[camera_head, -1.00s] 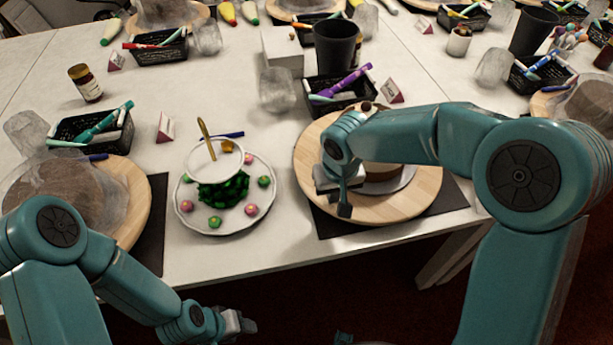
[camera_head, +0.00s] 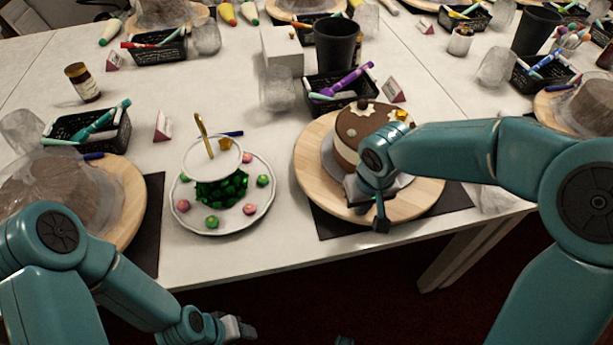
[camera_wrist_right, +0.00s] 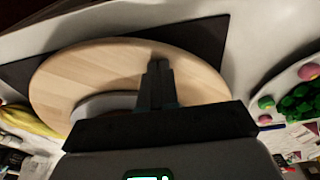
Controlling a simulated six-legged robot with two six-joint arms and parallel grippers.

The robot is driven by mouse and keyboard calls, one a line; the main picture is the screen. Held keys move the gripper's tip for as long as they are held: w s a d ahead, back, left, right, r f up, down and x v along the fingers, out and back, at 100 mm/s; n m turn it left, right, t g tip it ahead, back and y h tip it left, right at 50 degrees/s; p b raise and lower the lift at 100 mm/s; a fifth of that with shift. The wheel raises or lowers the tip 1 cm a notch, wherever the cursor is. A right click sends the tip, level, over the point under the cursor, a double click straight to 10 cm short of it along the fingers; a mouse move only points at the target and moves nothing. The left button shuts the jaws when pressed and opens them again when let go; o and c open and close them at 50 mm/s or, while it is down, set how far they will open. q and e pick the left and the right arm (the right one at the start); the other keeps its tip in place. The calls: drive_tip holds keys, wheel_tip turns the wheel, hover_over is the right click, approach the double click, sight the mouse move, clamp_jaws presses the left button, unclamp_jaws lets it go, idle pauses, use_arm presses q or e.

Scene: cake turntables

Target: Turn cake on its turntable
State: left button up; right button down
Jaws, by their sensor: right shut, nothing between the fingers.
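The cake (camera_head: 350,132), brown and cream with pale star shapes on top, stands on a grey board on the round wooden turntable (camera_head: 312,180). My right gripper (camera_head: 381,222) is shut and empty at the turntable's front right part, in front of the cake. My right arm hides part of the cake's right side. In the right wrist view the shut fingers (camera_wrist_right: 157,80) lie over the wooden turntable (camera_wrist_right: 80,75); whether they touch it I cannot tell. My left gripper (camera_head: 240,327) is low in front of the table, away from the cake; its finger gap is unclear.
A tiered plate (camera_head: 262,200) with coloured balls stands left of the turntable. A black basket of pens (camera_head: 318,88) and a black cup (camera_head: 335,45) stand behind it. A covered cake (camera_head: 60,190) is at the left. The table's front edge is close.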

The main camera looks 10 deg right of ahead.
sight(412, 206)
drive_tip(key=shift+s+d, duration=0.25)
drive_tip(key=shift+d, duration=0.75)
drive_tip(key=shift+s+d, duration=0.3)
drive_tip(key=shift+d, duration=0.75)
drive_tip(key=shift+s+d, duration=0.25)
drive_tip(key=shift+d, duration=0.75)
drive_tip(key=shift+w+d+p, duration=0.15)
drive_tip(key=shift+d+p, duration=0.2)
drive_tip(key=shift+d, duration=1.25)
drive_tip(key=shift+w+d+p, duration=0.15)
drive_tip(key=shift+d+p, duration=0.2)
drive_tip(key=shift+d, duration=1.2)
wheel_tip(412, 206, up, 3)
drive_tip(key=shift+r+p, duration=0.1)
drive_tip(key=shift+p, duration=1.05)
drive_tip(key=shift+f, duration=0.2)
drive_tip(key=shift+a, duration=0.1)
